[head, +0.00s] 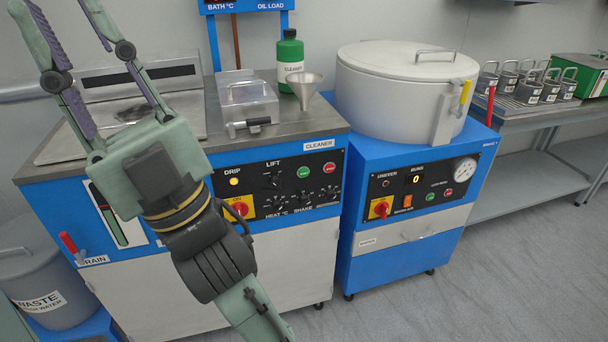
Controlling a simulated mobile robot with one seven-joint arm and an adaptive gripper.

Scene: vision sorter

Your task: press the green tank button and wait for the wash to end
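The tank (140,100) is a blue and white cleaning machine with a steel top at the left. Its black control panel (290,185) faces me. A round green button (303,172) sits at the panel's upper right, beside a red button (329,167). A yellow lamp (234,181) under the word DRIP is lit. My gripper (58,12) is at the upper left, above the tank's left part, with its fingers spread wide and nothing visible between them. It is well left of the green button and apart from it. The gripper and wrist hide part of the tank top and panel.
A second blue machine with a round white lid (400,75) stands right, with its own green button (432,195). A green bottle (290,65), funnel (304,88) and clear box (247,100) stand on the tank top. A waste bin (45,285) is lower left. The right floor is clear.

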